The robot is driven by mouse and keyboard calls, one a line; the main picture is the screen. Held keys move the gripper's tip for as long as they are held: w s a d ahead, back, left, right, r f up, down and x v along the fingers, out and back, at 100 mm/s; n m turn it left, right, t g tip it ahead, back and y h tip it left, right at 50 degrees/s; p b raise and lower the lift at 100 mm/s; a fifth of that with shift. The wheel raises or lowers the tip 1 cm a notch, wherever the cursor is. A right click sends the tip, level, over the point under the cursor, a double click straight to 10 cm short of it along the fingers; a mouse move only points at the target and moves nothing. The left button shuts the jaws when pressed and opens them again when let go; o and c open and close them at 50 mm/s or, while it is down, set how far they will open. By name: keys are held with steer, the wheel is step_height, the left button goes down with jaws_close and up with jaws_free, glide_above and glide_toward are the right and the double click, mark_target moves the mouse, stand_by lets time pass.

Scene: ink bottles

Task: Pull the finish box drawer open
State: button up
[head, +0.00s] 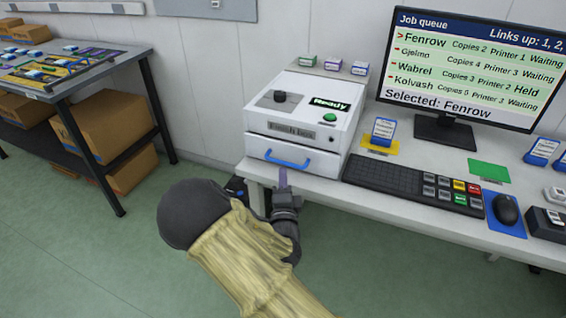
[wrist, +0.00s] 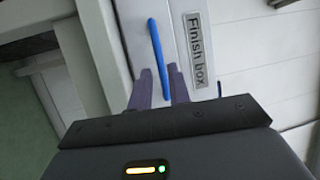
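The finish box (head: 318,105) is a white machine on the desk with a green "Ready" display. Its drawer (head: 320,164) is at the bottom front and looks shut or nearly so. The blue drawer handle (head: 287,158) is a horizontal bar on the drawer front; it also shows in the wrist view (wrist: 156,48). My gripper (head: 283,176) is just in front of and below the handle in the head view. In the wrist view my gripper (wrist: 159,82) has its two purple fingers apart, with the handle's near end lined up between them. Contact with the handle cannot be told.
A keyboard (head: 405,183) and monitor (head: 470,70) are right of the box. An ink bottle (head: 383,131) stands on a yellow card beside it. Small boxes (head: 333,64) sit behind it. A dark table (head: 75,75) with cartons is at left; open floor lies between.

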mark_target(284, 163)
steer(key=w, duration=0.4)
steer(key=w+r, duration=0.1)
steer(key=w, duration=0.1)
steer(key=shift+a, duration=0.1)
jaws_close()
